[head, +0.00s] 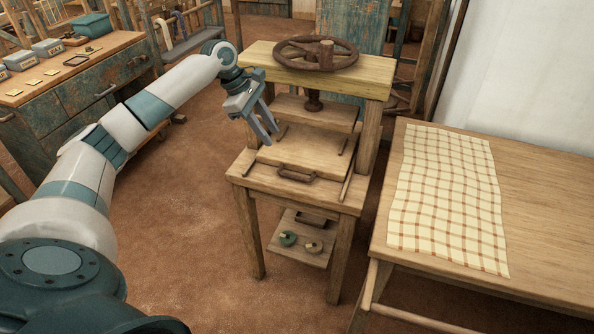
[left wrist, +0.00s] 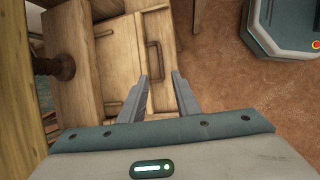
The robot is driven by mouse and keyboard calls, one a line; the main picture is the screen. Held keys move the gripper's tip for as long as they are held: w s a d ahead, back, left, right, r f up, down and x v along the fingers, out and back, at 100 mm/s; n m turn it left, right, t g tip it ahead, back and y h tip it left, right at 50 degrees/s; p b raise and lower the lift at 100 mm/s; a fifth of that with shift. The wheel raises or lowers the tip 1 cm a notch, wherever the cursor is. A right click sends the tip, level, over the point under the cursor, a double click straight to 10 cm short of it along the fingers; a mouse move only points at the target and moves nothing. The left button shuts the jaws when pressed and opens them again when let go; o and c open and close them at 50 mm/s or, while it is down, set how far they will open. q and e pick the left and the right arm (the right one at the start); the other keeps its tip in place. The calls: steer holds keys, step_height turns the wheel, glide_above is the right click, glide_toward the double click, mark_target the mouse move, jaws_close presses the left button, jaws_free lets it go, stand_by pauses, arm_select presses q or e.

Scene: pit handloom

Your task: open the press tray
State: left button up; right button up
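The wooden press stands at the centre of the head view, with a dark handwheel (head: 316,53) on its top beam and a pressing block (head: 312,112) under the screw. Below the block lies the flat press tray (head: 312,155), between side rails. A dark bar handle (head: 297,174) is at its front; it also shows in the left wrist view (left wrist: 154,59). My left gripper (head: 271,137) is open and empty, pointing down near the tray's left side. In the left wrist view its fingertips (left wrist: 159,77) are apart near the handle's end; contact cannot be told. My right gripper is out of view.
A table (head: 545,215) with a checked cloth (head: 447,195) stands close at the right. A drawer bench (head: 75,105) with small boxes is at the left. The floor before the press is clear.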

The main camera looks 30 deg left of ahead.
mark_target(295, 177)
arm_select(q)
steer(key=p+x, duration=0.1)
steer(key=x, duration=1.6)
steer(key=shift+w+f, duration=0.15)
steer(key=shift+f, duration=0.1)
jaws_close()
